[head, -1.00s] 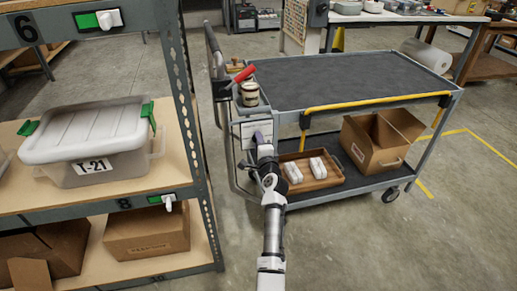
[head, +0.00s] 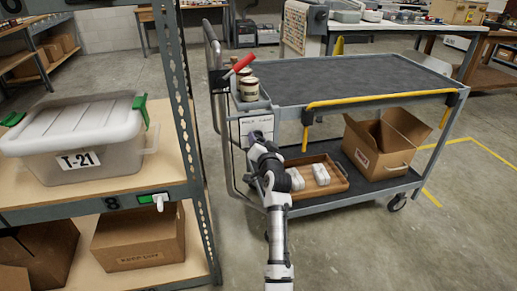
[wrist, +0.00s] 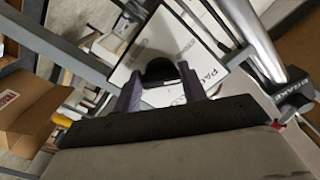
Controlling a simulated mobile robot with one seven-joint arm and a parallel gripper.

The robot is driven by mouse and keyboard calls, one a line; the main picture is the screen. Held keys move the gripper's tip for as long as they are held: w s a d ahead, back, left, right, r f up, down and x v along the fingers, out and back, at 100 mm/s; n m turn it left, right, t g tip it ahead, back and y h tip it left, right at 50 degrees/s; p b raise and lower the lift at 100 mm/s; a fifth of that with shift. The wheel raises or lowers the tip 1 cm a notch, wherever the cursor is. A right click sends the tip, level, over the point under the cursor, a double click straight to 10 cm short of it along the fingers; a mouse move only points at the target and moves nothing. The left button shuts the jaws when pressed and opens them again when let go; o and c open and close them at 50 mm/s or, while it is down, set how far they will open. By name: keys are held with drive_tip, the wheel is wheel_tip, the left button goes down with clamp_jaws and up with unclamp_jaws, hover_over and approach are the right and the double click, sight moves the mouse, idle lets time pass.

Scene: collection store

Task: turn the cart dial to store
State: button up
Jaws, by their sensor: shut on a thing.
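The cart (head: 350,78) is grey with a dark top and stands right of the shelf rack. A white label panel (head: 256,127) is on its left end; it also shows in the wrist view (wrist: 190,35), with printed words only partly readable, one starting "PAC". The dark cart dial (wrist: 158,70) sits on this panel, between my fingers. My gripper (wrist: 161,84) is shut on the dial, one purple finger at each side. In the head view my gripper (head: 259,143) is at the panel and my arm hides the dial. I cannot read where the dial points.
A red handle (head: 243,63) and jars (head: 249,88) are at the cart's left end. A wooden tray (head: 332,181) with white items and an open cardboard box (head: 383,147) are on the lower shelf. The rack (head: 187,130) with a lidded bin (head: 80,140) stands close at left.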

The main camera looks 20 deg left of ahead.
drive_tip(key=shift+w+d+f+n+b, duration=0.1)
drive_tip(key=shift+d+n+b, duration=0.05)
drive_tip(key=shift+n+b, duration=3)
drive_tip(key=shift+n+p, duration=0.45)
drive_tip(key=shift+n, duration=0.2)
drive_tip(key=o, duration=1)
drive_tip(key=v, duration=0.7)
drive_tip(key=shift+d, duration=0.1)
